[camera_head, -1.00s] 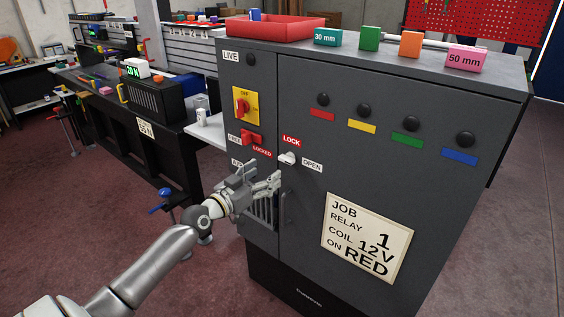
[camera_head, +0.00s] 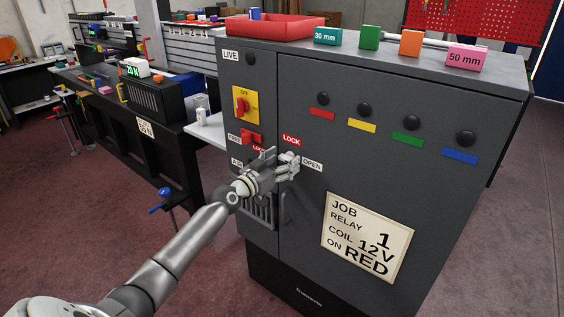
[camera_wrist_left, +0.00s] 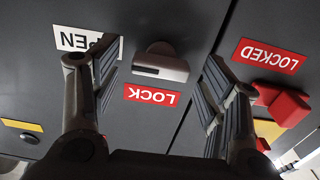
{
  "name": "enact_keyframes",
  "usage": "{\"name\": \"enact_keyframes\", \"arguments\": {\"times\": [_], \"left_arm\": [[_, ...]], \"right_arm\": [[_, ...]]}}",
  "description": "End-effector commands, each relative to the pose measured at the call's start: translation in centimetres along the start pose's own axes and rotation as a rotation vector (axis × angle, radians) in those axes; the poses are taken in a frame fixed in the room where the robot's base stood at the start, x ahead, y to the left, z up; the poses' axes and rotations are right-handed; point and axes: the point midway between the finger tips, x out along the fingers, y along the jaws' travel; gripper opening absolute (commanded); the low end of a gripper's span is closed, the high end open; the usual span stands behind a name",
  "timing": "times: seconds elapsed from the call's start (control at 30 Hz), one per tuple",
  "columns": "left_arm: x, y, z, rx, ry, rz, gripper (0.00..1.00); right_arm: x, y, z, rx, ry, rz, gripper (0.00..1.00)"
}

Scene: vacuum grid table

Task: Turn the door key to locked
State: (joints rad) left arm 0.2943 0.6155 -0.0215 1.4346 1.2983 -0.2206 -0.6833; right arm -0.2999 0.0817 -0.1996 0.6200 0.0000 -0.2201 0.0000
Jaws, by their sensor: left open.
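The door key (camera_wrist_left: 160,64) is a pale grey knob with a bar grip on the dark cabinet door. In the left wrist view it sits between the white OPEN label (camera_wrist_left: 88,42) and the red LOCK label (camera_wrist_left: 152,95), both upside down. My left gripper (camera_head: 284,160) is in front of the key and largely hides it in the head view. In the left wrist view its two fingers (camera_wrist_left: 160,88) are spread apart, one on each side of the key, with visible gaps. It holds nothing. My right gripper is not in view.
A red handle (camera_head: 251,138) by a LOCKED label (camera_wrist_left: 268,56) is left of the key. Above it is a red switch on a yellow plate (camera_head: 246,105). The door has a handle (camera_head: 284,208) below and several black buttons to the right. The red tray (camera_head: 277,30) is on top.

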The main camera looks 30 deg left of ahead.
Motion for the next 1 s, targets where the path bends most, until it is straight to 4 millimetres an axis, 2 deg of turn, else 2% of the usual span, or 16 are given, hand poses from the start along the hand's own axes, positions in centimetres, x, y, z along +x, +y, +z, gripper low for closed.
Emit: {"name": "enact_keyframes", "arguments": {"times": [0.07,0.4,0.73,1.0], "left_arm": [[-0.02,0.0,0.01,0.0,0.0,0.0,0.67],[-0.04,-0.02,0.01,0.0,0.0,0.0,0.23],[-0.04,-0.04,0.04,-0.045,0.0,-0.001,0.22],[-0.04,-0.13,0.05,-0.218,0.001,-0.001,0.22]], "right_arm": [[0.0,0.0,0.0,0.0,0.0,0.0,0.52],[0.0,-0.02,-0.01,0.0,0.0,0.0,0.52],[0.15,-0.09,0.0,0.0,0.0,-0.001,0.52],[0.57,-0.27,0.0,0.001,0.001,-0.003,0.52]]}}
